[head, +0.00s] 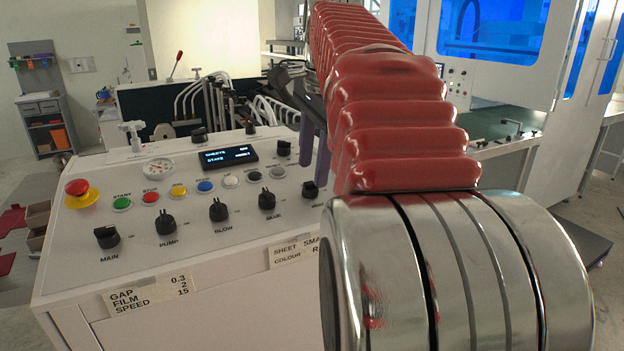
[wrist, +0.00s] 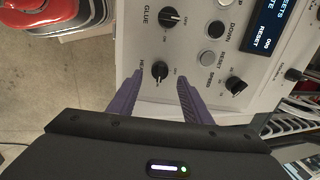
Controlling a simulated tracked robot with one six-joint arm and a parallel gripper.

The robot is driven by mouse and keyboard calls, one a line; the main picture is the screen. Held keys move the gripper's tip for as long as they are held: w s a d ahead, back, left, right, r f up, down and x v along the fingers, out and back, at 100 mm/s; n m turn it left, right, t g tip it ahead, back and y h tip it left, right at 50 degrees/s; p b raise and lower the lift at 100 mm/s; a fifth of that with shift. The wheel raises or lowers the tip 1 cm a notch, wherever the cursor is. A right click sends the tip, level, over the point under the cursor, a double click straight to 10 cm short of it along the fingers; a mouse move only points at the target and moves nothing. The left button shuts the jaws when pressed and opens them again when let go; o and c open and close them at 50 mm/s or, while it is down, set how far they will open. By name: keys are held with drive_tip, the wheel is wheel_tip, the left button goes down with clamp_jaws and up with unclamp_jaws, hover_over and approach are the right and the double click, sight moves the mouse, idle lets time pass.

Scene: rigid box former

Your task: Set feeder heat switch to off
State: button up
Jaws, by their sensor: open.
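The heat switch (wrist: 160,70) is a black rotary knob on the white panel. Its label, partly readable as "HE", shows beside it in the wrist view. It also shows in the head view (head: 310,190) at the right end of the front knob row, with its label partly hidden by my arm. I cannot tell its setting for sure. My gripper (wrist: 160,77) is open, with its two purple fingers on either side of the knob and a visible gap at each side. In the head view the purple fingers (head: 314,155) are just above the knob.
The glue knob (wrist: 170,18) is close by, and a speed knob (wrist: 236,85) lies to the right in the wrist view. Grey and black buttons (wrist: 211,57) are near. A lit display (head: 228,155) and a red emergency stop (head: 77,187) are on the panel.

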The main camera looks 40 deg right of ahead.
sight(311, 182)
drive_tip(key=shift+x, duration=2.1)
drive_tip(key=c, duration=1.1)
